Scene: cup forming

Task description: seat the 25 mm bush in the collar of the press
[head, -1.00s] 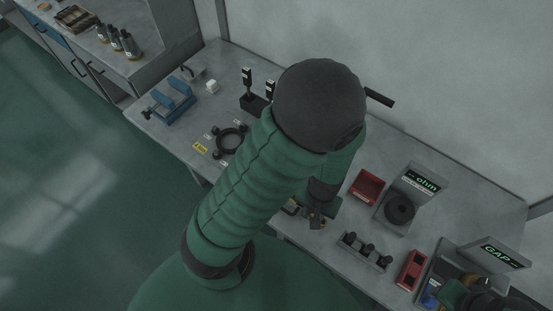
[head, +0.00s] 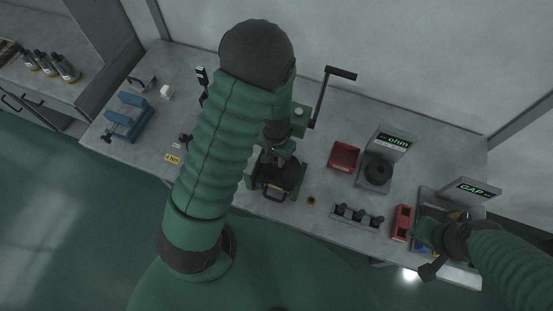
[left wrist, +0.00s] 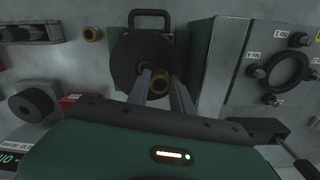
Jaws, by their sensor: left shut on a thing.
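My left gripper (head: 278,150) is over the green press (head: 298,118), which stands near the middle of the bench. In the left wrist view the two fingers (left wrist: 160,92) are shut on a brass bush (left wrist: 160,83). The bush is in front of the press's dark round base (left wrist: 132,58); I cannot tell whether it touches the collar, which is hidden. A second brass bush (head: 311,200) lies on the bench right of the press; it also shows in the left wrist view (left wrist: 93,33). My right gripper (head: 428,234) is at the bench's right end, its jaws unclear.
The press lever (head: 321,98) sticks up behind the press. A red bin (head: 344,157), a rack with dark pegs (head: 357,217) and a narrow red bin (head: 402,223) stand to the right. A blue vise (head: 128,121) is at the left. A labelled ring fixture (left wrist: 285,75) is beside the press.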

